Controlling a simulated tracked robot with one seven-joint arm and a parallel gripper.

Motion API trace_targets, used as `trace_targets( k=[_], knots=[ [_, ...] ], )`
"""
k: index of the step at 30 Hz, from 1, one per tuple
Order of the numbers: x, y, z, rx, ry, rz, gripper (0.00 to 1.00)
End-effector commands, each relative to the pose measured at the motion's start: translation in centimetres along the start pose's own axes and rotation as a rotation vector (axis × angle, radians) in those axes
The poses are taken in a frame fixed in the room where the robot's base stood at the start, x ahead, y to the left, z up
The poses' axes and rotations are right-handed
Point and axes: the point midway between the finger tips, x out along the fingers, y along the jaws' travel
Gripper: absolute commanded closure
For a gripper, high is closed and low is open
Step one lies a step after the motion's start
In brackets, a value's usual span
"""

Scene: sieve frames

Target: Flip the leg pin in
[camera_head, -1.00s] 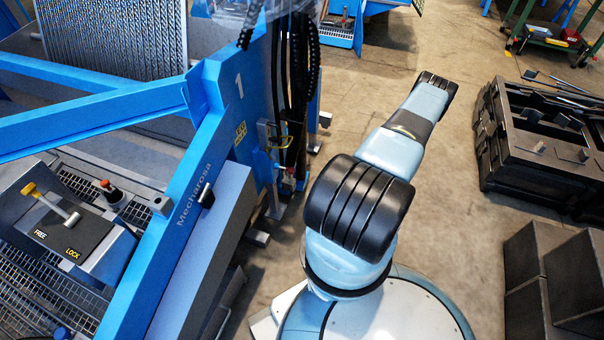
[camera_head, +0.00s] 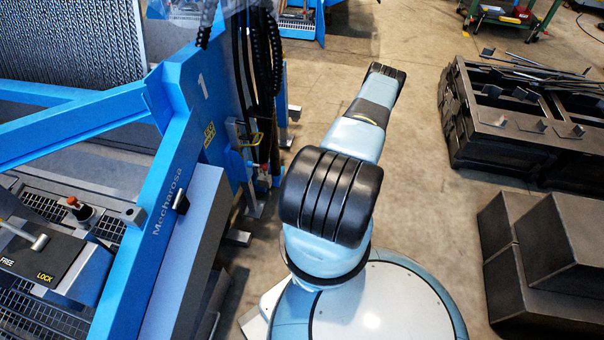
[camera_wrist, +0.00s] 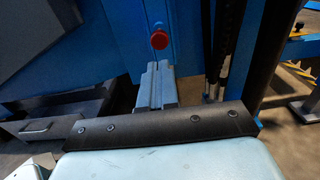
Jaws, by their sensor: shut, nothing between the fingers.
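The frame's blue leg (camera_head: 190,110), marked 1, stands left of my arm in the head view. A yellow loop handle (camera_head: 250,140) sits on a bracket on its right side; it may be the leg pin, but its seating is too small to tell. In the wrist view my gripper (camera_wrist: 157,68) shows as two grey fingers shut together, empty, beyond the black bolted edge of my wrist. A red round knob (camera_wrist: 159,40) on a blue upright appears just above the fingertips; I cannot tell any contact. The head view does not show my gripper.
Black hoses (camera_head: 262,75) hang beside the leg. A FREE/LOCK lever panel (camera_head: 40,262) is at the left. Black crates (camera_head: 480,130) and grey boxes (camera_head: 550,250) stand at the right. A drawer with a handle (camera_wrist: 38,128) is in the wrist view. The floor between is clear.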

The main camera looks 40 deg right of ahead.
Motion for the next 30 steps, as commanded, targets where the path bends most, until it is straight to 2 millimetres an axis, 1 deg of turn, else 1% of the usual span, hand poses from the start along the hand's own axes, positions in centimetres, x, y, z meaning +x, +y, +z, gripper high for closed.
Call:
trace_targets(
  k=[1,9,15,21,30],
  knots=[
    [1.0,0.0,0.0,0.0,-0.001,0.002,1.0],
    [5.5,0.0,0.0,0.0,0.0,0.001,1.0],
    [7.7,0.0,0.0,0.0,0.001,0.001,1.0],
    [8.5,0.0,0.0,0.0,0.001,0.0,1.0],
    [8.5,0.0,0.0,0.0,0.001,-0.001,1.0]
  ],
)
